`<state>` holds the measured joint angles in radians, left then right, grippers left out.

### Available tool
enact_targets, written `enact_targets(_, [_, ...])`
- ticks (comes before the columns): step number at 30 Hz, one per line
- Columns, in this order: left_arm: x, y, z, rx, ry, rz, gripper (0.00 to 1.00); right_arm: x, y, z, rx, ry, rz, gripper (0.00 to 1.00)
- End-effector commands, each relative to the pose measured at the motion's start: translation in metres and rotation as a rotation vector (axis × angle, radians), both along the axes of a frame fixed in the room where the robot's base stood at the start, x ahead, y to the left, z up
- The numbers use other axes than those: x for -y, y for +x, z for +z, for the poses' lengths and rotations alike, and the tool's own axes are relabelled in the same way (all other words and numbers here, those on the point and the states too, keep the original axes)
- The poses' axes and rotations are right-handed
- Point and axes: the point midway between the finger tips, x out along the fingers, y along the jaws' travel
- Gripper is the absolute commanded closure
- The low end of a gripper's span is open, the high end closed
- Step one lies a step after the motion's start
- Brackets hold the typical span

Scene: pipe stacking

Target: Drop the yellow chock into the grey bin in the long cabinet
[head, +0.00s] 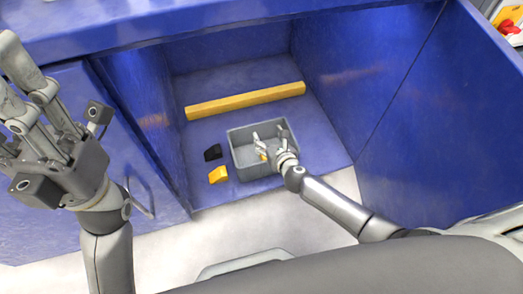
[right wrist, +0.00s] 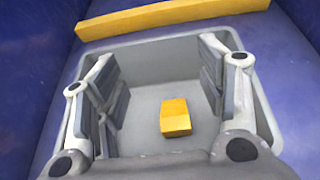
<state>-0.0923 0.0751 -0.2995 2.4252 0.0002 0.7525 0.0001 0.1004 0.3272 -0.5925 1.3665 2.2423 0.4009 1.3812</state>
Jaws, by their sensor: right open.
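The grey bin (head: 240,172) stands on the floor of the open blue cabinet; its rim frames most of the right wrist view (right wrist: 150,45). A yellow chock (right wrist: 175,117) lies on the bin's bottom, between my right gripper's spread fingers and apart from them. It is mostly hidden in the head view (head: 263,154). My right gripper (head: 269,138) is open and empty, over and partly within the bin. A second yellow chock (head: 218,175) lies outside, left of the bin. My left gripper (head: 62,92) is open and empty, raised at the left.
A black chock (head: 213,152) lies left of the bin, behind the outer yellow chock. A long yellow beam (head: 246,101) lies across the cabinet behind the bin. Blue walls and an open door (head: 440,120) bound the space. Cabinet floor at right is clear.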

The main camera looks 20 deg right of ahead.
Motion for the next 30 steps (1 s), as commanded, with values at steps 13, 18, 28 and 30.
enact_targets(13, [0.0,0.0,0.067,0.0,0.001,0.0,0.67,0.0,0.0,0.058,-0.001,-0.001,-0.002,0.35])
enact_targets(18, [0.0,0.0,0.058,0.0,0.001,0.0,0.67,-0.023,-0.001,0.076,0.004,0.005,-0.006,0.35])
enact_targets(28, [0.0,0.0,0.053,0.0,0.001,0.0,0.67,-0.063,-0.012,0.129,0.004,0.005,-0.033,0.35])
enact_targets(30, [0.0,0.0,0.052,0.0,0.001,0.0,0.67,-0.069,-0.015,0.139,0.001,0.005,-0.039,0.35])
